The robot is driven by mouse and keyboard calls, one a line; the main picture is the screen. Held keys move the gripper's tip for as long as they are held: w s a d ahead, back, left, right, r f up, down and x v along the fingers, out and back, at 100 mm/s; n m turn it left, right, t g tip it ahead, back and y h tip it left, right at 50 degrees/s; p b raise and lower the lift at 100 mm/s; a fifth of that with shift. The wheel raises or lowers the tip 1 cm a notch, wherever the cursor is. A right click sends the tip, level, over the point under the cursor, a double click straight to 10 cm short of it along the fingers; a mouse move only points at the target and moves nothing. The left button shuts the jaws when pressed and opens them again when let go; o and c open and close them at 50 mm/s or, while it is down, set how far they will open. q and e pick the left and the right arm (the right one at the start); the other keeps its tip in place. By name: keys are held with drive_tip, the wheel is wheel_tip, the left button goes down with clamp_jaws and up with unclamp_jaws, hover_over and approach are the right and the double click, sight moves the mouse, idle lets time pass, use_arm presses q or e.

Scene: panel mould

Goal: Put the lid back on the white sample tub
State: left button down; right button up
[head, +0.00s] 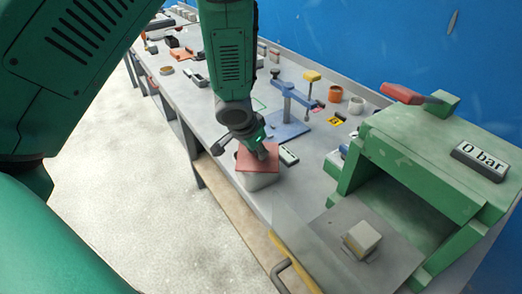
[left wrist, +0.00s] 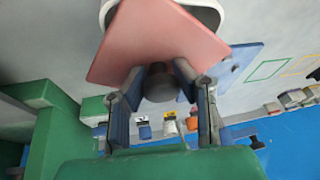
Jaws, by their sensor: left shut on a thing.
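The white sample tub (head: 262,181) stands near the front edge of the bench. Its rounded white rim also shows in the left wrist view (left wrist: 208,13), partly covered by the lid. The lid is a flat pinkish-red square (head: 257,160) with a dark knob (left wrist: 160,86). My left gripper (head: 256,146) is shut on the knob, with a finger on each side. The lid is over the tub, turned askew to it and seemingly tilted. I cannot tell whether it touches the rim. My right gripper is not in view.
A blue stand (head: 287,128) is behind the tub. A small dark-and-pale device (head: 288,156) lies close right of the lid.

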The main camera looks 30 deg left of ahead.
sight(246, 150)
use_arm(q)
drive_tip(key=shift+a+f, duration=0.2)
drive_tip(key=shift+a, duration=0.55)
drive_tip(key=shift+a+f, duration=0.15)
drive_tip(key=shift+a, duration=0.6)
drive_tip(key=shift+s+d+r, duration=0.1)
drive_tip(key=shift+d, duration=0.5)
drive_tip(key=shift+a, duration=0.9)
drive_tip(key=shift+d, duration=0.8)
drive_tip(key=shift+d+r, duration=0.1)
drive_tip(key=shift+d, duration=0.8)
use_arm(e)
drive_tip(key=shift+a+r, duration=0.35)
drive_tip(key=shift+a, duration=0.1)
